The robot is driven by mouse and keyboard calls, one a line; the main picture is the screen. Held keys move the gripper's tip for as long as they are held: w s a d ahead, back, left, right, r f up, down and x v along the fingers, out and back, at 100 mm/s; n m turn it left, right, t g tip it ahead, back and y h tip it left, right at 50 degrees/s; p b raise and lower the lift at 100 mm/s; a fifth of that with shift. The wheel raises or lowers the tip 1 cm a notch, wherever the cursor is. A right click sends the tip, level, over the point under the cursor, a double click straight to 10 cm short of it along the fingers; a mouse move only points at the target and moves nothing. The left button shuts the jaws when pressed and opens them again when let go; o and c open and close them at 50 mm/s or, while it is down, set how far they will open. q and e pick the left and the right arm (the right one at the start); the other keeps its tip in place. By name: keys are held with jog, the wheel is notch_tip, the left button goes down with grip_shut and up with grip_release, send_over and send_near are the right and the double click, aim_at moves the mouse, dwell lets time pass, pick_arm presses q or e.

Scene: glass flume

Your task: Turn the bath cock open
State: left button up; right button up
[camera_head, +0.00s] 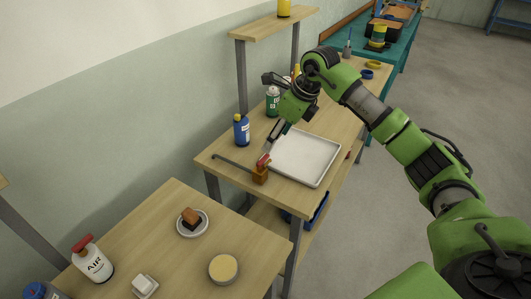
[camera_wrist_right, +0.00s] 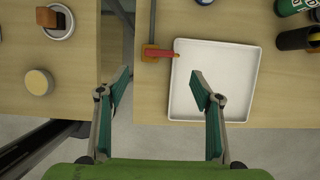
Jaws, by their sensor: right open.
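The bath cock has an orange-brown body (camera_head: 260,175) at the near edge of the middle bench, left of a pale tray. A thin grey pipe (camera_head: 232,162) runs from it toward the wall. Its red lever (camera_head: 263,160) lies crosswise to the pipe and reaches the tray's rim; the lever (camera_wrist_right: 162,54) also shows in the right wrist view. My right gripper (camera_head: 278,132) is open and empty above the lever. In the wrist view its fingertips (camera_wrist_right: 161,74) are spread to either side of the lever, apart from it. My left gripper is out of view.
The tray (camera_head: 308,158) is empty. A blue bottle (camera_head: 241,130) and a green can (camera_head: 272,101) stand behind it.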

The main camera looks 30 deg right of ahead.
aim_at(263, 159)
jog(key=p+x, duration=0.1)
jog(key=x, duration=0.8)
jog(key=shift+w+a+f+p, duration=0.1)
jog(key=shift+w+f+p, duration=0.05)
jog(key=shift+f+p, duration=0.25)
jog(key=shift+r, duration=0.1)
jog(key=c, duration=1.1)
